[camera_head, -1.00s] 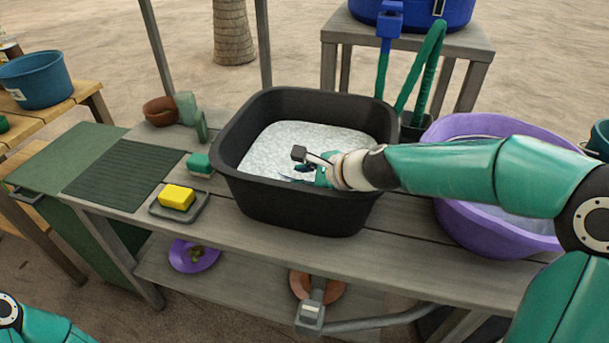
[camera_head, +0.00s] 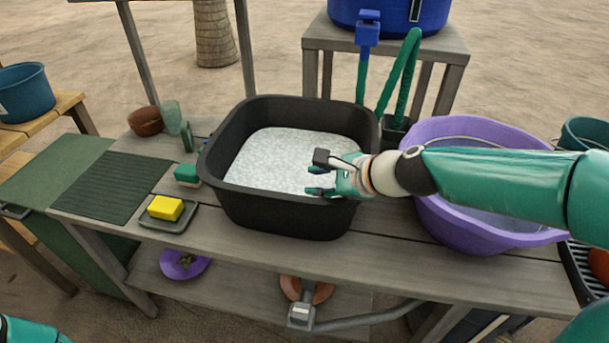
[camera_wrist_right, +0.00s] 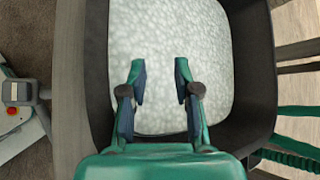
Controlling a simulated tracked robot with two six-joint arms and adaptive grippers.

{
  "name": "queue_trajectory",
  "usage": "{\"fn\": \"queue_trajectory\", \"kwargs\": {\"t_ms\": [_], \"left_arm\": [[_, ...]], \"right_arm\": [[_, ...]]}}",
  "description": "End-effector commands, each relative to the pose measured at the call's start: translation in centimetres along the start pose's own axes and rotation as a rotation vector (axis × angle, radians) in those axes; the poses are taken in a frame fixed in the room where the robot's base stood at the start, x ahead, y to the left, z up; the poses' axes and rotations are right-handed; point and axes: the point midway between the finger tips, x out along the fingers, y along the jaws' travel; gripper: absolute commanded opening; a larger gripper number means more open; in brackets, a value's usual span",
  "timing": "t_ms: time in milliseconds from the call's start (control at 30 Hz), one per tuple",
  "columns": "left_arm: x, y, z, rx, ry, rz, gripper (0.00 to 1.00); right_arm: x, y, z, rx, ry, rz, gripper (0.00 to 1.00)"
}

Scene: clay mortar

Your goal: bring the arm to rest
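My right gripper (camera_head: 322,180) is over the near right part of the black tub (camera_head: 285,210). The tub holds a pale, speckled, foamy-looking surface (camera_head: 280,155). In the right wrist view my right gripper (camera_wrist_right: 159,85) points down at that surface (camera_wrist_right: 170,40). Its two fingers are apart with nothing between them. I cannot tell its exact height above the surface. Part of my left arm shows at the lower left corner of the head view; its gripper is out of the picture.
A purple basin (camera_head: 465,225) stands right of the tub, under my right arm. A yellow sponge (camera_head: 165,208) lies on a small tray (camera_head: 180,224) to the left. A teal brush (camera_head: 187,174) is close to the tub's left side. A blue barrel (camera_head: 390,15) stands behind.

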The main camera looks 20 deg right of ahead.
Motion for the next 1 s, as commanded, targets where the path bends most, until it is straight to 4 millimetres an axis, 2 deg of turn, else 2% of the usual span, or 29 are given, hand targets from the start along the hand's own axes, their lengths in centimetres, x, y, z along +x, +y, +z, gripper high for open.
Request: {"fn": "queue_trajectory", "kwargs": {"t_ms": [33, 200, 767, 1000], "left_arm": [[-0.4, 0.1, 0.0, 0.0, 0.0, 0.0, 0.25], [-0.6, 0.2, 0.0, 0.0, 0.0, 0.0, 0.25], [-0.7, 0.3, 0.0, 0.0, 0.0, 0.0, 0.25], [-3.4, 1.2, 0.0, 0.0, 0.0, 0.0, 0.25]], "right_arm": [[-0.9, -0.2, 0.1, 0.001, 0.001, -0.003, 0.31], [-1.9, 0.0, 0.0, 0.001, 0.0, 0.0, 0.31], [-2.1, -0.1, 0.1, 0.0, 0.0, 0.0, 0.31], [-3.8, -1.6, 1.8, 0.0, 0.0, 0.0, 0.31]]}}
